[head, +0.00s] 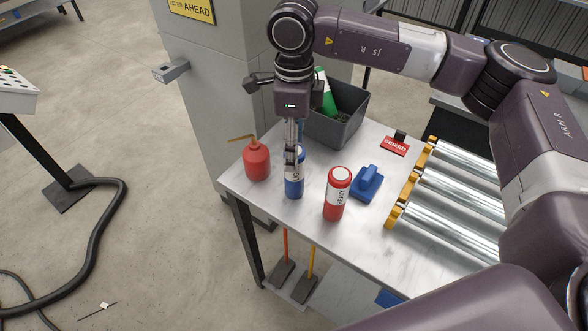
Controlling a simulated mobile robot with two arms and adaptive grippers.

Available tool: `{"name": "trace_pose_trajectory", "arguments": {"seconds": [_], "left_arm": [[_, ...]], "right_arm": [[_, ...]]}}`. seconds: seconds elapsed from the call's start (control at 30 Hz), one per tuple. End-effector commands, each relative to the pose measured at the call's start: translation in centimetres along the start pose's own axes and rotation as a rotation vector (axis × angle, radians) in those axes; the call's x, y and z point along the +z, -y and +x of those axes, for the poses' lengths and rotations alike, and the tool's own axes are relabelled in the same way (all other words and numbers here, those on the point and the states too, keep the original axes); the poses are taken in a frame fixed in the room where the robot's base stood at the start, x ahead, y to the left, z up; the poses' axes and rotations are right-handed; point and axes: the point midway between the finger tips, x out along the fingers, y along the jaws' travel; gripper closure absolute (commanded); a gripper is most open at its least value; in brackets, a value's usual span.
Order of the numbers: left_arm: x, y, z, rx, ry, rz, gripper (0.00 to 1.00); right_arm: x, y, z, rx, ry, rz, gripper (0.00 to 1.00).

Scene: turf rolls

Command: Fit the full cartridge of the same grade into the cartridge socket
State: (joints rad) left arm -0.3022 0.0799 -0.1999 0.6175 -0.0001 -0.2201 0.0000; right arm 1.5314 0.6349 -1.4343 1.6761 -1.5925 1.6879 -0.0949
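A blue cartridge (296,187) with a pale band stands upright near the table's front left. My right gripper (291,166) points straight down at it, with a finger in front of its upper part. The fingers are seen edge-on, so I cannot tell whether they are closed on it. A red cartridge (334,207) with a white top and a label reading HEAVY stands upright to its right. A green cartridge-like thing (325,92) leans in the dark bin (352,133). I cannot identify the socket for certain; a grey bracket (171,71) juts from the pillar. My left gripper is not in view.
A red oil can (257,163) stands left of the blue cartridge. A blue handled block (367,184) lies right of the red cartridge. A red tag (395,146) lies farther back. Metal rollers (455,195) with yellow ends fill the table's right side. A black hose (112,225) lies on the floor.

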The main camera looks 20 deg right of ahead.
Motion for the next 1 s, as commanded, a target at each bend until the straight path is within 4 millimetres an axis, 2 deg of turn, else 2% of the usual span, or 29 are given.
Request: {"name": "trace_pose_trajectory", "arguments": {"seconds": [0.1,0.23,0.53,1.0], "left_arm": [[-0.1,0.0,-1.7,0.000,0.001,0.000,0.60],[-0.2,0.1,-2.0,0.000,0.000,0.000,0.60],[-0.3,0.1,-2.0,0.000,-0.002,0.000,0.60],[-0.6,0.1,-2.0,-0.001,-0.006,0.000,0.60]], "right_arm": [[-0.2,-0.3,1.5,0.005,-0.004,-0.001,0.45],[-0.1,-0.3,3.4,0.004,-0.001,-0.001,0.45],[0.0,-0.3,4.2,0.002,0.002,-0.002,0.45],[0.0,-0.3,4.2,0.002,0.002,-0.002,0.96]]}}
